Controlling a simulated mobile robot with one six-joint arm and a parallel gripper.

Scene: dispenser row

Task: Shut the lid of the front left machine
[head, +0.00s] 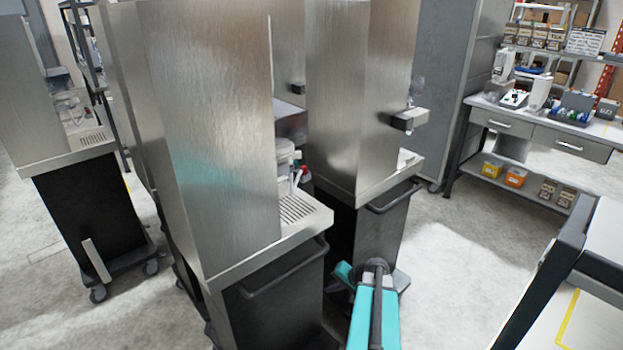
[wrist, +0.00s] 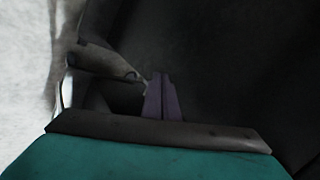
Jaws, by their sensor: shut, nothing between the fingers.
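The nearest machine (head: 205,130) is a tall brushed-steel body on a dark wheeled cart, left of centre in the head view. It seems to be the front left one. Its top is cut off by the picture edge, so I cannot see its lid or how that stands. My gripper (wrist: 162,97) shows in the wrist view, its two dark fingers shut together with nothing between them. It points at a dark surface, perhaps a cart side; I cannot tell whether it touches. In the head view my teal arm is low, right of the near cart.
A second steel machine (head: 360,90) stands close behind to the right, another (head: 30,90) at the far left. The near cart (head: 275,305) has a handle bar. A workbench (head: 540,125) stands at the back right, a table (head: 590,330) at front right. Open floor (head: 445,240) lies between.

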